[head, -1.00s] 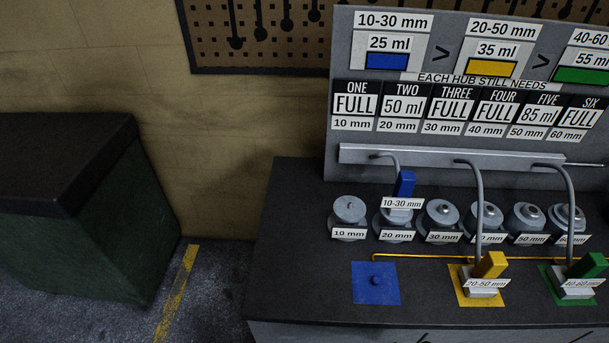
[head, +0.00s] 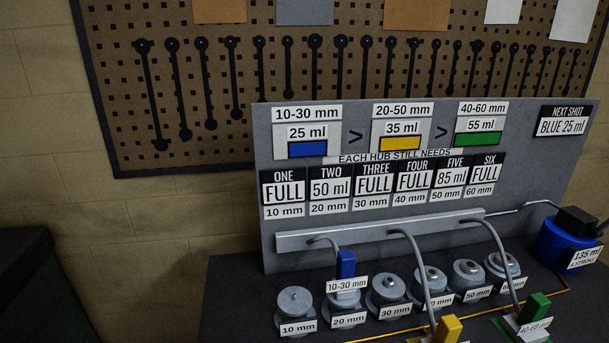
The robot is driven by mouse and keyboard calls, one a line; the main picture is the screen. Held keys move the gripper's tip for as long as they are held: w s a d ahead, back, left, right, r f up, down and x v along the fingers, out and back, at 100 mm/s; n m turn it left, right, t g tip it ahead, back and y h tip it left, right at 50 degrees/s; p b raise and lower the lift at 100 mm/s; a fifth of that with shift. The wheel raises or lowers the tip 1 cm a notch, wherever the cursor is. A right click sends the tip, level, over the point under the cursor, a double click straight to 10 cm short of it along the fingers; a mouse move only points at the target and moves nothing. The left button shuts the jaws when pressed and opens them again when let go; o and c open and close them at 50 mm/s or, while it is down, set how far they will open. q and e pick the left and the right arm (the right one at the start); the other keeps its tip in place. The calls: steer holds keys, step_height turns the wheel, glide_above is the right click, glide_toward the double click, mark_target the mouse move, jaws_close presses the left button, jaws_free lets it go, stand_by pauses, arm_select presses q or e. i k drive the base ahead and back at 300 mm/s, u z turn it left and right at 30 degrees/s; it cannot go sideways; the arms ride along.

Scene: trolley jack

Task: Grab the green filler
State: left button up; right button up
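The green filler (head: 534,308) stands at the lower right of the head view, over its green square, with a 40-60 mm label and a grey hose (head: 507,262) running up to the rail. The yellow filler (head: 447,329) is left of it, partly cut off by the bottom edge. The blue filler (head: 346,265), labelled 10-30 mm, sits on the 20 mm hub (head: 344,311). Neither of my grippers shows in this view.
A grey board (head: 400,215) behind the hubs reads FULL for one, three, four and six, 50 ml for two, 85 ml for five. A sign (head: 563,121) reads NEXT SHOT BLUE 25 ml. A blue container (head: 564,246) labelled 135 ml stands at the right.

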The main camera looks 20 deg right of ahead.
mark_target(527, 325)
steer(key=z, duration=3.5)
steer(key=i, duration=1.05)
steer(key=u, duration=1.95)
